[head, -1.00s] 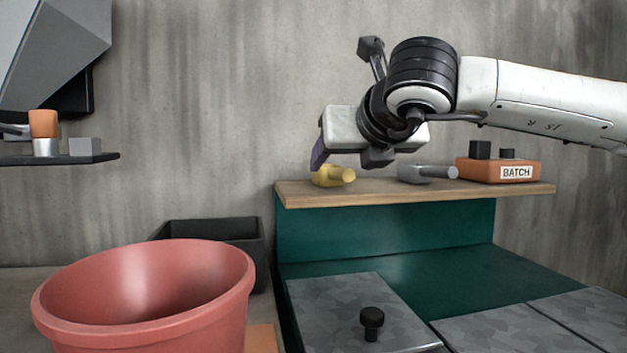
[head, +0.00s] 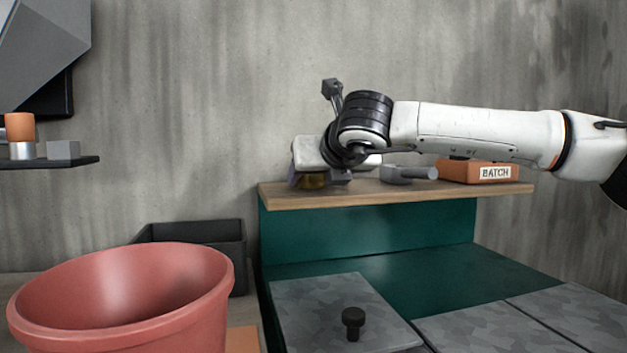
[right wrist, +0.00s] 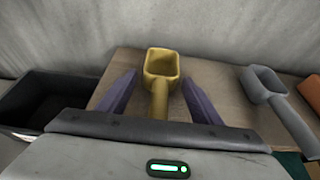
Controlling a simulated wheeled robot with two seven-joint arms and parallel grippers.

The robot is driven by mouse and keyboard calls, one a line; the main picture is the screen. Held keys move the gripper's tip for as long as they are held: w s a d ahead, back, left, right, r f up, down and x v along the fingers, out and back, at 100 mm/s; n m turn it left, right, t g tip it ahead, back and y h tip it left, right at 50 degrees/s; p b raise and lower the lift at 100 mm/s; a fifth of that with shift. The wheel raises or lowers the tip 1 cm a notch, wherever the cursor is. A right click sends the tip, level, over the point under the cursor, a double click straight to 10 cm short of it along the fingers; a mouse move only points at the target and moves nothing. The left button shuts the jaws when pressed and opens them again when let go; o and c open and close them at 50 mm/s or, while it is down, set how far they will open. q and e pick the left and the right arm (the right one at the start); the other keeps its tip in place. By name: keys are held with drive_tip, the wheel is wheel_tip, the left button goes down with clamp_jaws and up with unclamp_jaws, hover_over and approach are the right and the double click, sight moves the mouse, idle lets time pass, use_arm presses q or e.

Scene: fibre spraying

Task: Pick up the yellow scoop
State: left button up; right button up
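The yellow scoop (right wrist: 161,70) lies on the wooden shelf (head: 400,194), its cup away from my wrist and its handle toward it. In the head view the scoop (head: 312,181) is mostly hidden behind my right gripper (head: 318,183). In the right wrist view the two purple fingers of my right gripper (right wrist: 160,97) are spread, one on each side of the scoop, with gaps between them and the handle. My left gripper is not in view.
A grey scoop (head: 408,174) and an orange BATCH box (head: 485,171) stand to the right on the shelf. A black bin (head: 240,248) and a large pink tub (head: 125,290) are below left. A grey lid with a black knob (head: 353,318) lies below the shelf.

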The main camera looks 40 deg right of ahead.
drive_tip(key=c, duration=0.9)
drive_tip(key=shift+r, duration=0.1)
